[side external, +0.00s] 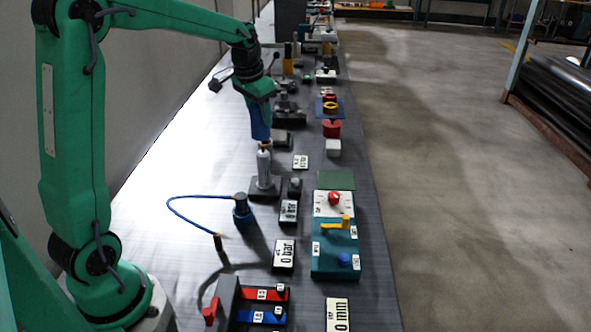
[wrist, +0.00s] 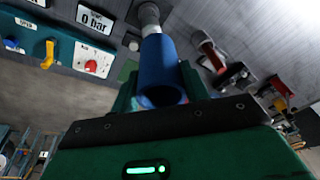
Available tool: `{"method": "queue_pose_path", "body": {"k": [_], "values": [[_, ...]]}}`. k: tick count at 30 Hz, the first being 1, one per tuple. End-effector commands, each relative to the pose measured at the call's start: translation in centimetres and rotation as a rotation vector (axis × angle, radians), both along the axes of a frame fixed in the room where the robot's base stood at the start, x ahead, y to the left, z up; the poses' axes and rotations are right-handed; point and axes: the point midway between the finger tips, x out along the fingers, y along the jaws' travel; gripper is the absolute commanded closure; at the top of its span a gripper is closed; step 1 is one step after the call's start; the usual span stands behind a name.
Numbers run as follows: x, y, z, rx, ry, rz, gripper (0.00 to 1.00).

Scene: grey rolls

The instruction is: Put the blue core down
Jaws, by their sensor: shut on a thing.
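The blue core (side external: 260,124) is a hollow tube held below my gripper (side external: 259,104) in the side view. In the wrist view the blue core (wrist: 162,68) sits between the green jaws of my gripper (wrist: 160,88), which are shut on it. A pale grey post (side external: 264,168) stands upright on a dark square base (side external: 255,194). The core's lower end is at the post's top, nearly in line with it. In the wrist view the post (wrist: 149,16) shows beyond the core's far end. I cannot tell whether they touch.
A teal panel (side external: 322,262) with a red knob, yellow lever and blue button lies right of the post. A blue bottle (side external: 243,213) with a hose stands in front.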

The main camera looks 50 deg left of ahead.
Motion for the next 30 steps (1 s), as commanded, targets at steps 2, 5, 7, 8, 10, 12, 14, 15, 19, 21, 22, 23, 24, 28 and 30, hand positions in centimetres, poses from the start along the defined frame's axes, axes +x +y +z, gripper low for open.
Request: {"method": "queue_pose_path", "body": {"k": [2, 5, 7, 8, 10, 12, 14, 15, 19, 21, 22, 23, 24, 28, 30], "values": [[0.0, 0.0, 0.0, 0.0, -0.001, 0.0, 0.72], [0.2, -0.1, 0.0, -0.001, -0.001, 0.0, 0.72], [0.5, -0.4, -0.1, -0.003, -0.001, -0.002, 0.72], [0.6, -0.6, -0.2, -0.004, -0.001, -0.002, 0.72], [1.3, -1.2, -0.3, -0.007, -0.001, -0.003, 0.72], [2.1, -2.1, -0.6, -0.012, -0.001, -0.004, 0.72], [3.1, -3.1, -0.8, -0.018, -0.002, -0.004, 0.72], [3.7, -3.9, -1.1, -0.023, -0.001, -0.004, 0.72], [6.2, -7.2, -1.9, -0.04, -0.002, -0.004, 0.72], [7.6, -9.3, -2.5, -0.05, -0.002, -0.005, 0.72], [8.1, -10.2, -2.8, -0.055, -0.002, -0.003, 0.72], [8.6, -11.2, -3.0, -0.059, -0.001, -0.004, 0.72], [9.3, -12.5, -3.4, -0.064, -0.001, -0.003, 0.72], [11.0, -16.2, -4.4, -0.08, 0.001, 0.0, 0.72], [11.6, -17.9, -4.9, -0.088, 0.001, 0.002, 0.72]]}}
